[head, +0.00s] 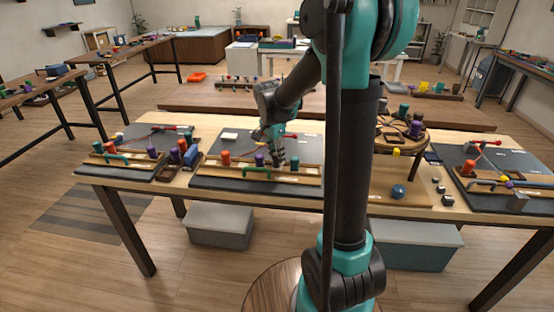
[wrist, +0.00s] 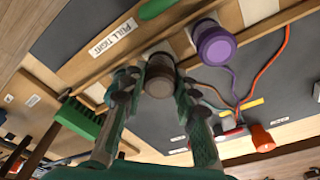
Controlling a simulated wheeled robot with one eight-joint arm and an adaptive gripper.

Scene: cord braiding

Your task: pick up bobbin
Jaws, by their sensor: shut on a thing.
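My gripper (wrist: 157,84) is shut on a dark brown bobbin (wrist: 160,72), with one finger on each side of it. The bobbin is at the wooden rail of the middle braiding board; I cannot tell whether it still touches the rail. In the head view my gripper (head: 277,158) is over the right part of that board (head: 225,176), and the held bobbin is hard to make out. A purple bobbin (wrist: 214,43) stands close by, with an orange bobbin (wrist: 262,138) further off. The head view also shows the purple bobbin (head: 259,159) and the orange bobbin (head: 225,157).
Purple, orange and brown cords lie on the dark mat in the wrist view. A green brush (wrist: 78,118) is at the left there. A green handle (head: 258,171) is on the board's front rail. Similar boards stand left (head: 117,172) and right (head: 510,195). A blue ball (head: 398,191) lies on the table.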

